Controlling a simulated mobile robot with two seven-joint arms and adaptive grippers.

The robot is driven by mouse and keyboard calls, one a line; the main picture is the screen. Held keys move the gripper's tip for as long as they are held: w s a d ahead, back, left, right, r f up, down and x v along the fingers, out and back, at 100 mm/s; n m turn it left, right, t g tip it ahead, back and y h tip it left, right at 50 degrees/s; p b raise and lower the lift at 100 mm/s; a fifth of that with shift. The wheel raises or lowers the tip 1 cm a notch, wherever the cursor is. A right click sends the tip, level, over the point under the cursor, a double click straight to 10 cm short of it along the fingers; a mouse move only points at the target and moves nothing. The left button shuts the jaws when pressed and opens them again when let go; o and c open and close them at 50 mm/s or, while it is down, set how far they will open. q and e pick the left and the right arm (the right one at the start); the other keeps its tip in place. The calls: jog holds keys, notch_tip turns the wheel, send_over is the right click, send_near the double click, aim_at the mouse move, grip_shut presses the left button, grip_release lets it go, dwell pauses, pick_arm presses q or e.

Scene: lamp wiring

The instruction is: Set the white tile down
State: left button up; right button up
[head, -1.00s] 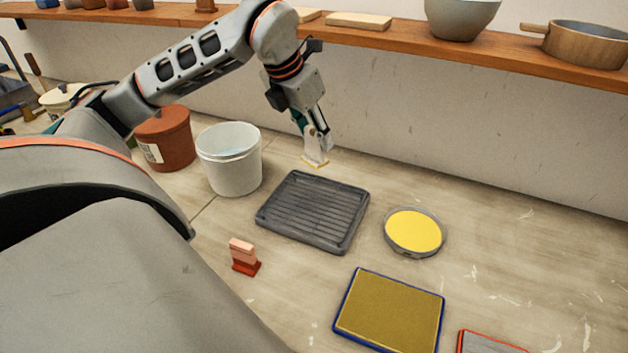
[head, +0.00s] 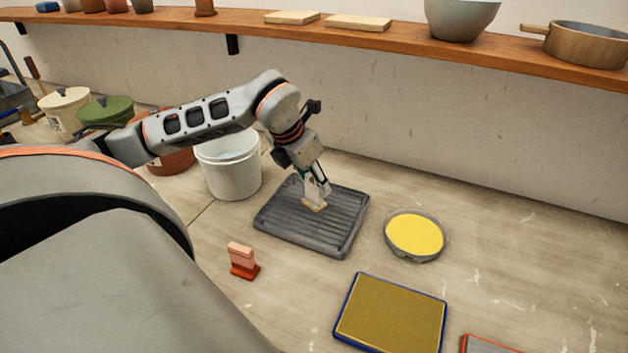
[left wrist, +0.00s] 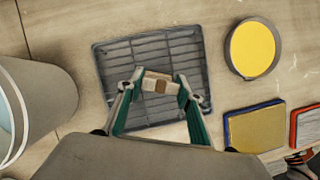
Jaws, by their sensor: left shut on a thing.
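The white tile (head: 314,208) is a small pale piece with a yellowish edge, held at the tips of my left gripper (head: 316,198). It is over the middle of the dark grey ribbed rack (head: 285,230) in the head view; I cannot tell whether it touches the ribs. My right gripper is not in view.
A white bucket (head: 232,177) stands close left of the rack. A round yellow dish (head: 414,234), a blue-edged ochre pad (head: 390,313) and a red block-like stamp (head: 242,260) lie around it. A wooden shelf (head: 390,42) runs along the wall. Bare table shows at right.

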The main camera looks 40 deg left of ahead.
pick_arm(q)
jog(key=o, duration=1.1)
jog(key=shift+f, duration=0.1)
jog(key=shift+r, duration=0.35)
jog(key=v, duration=1.1)
jog(key=shift+s+r, duration=0.2)
jog(key=shift+r, duration=0.15)
jog(key=shift+s+f, duration=0.1)
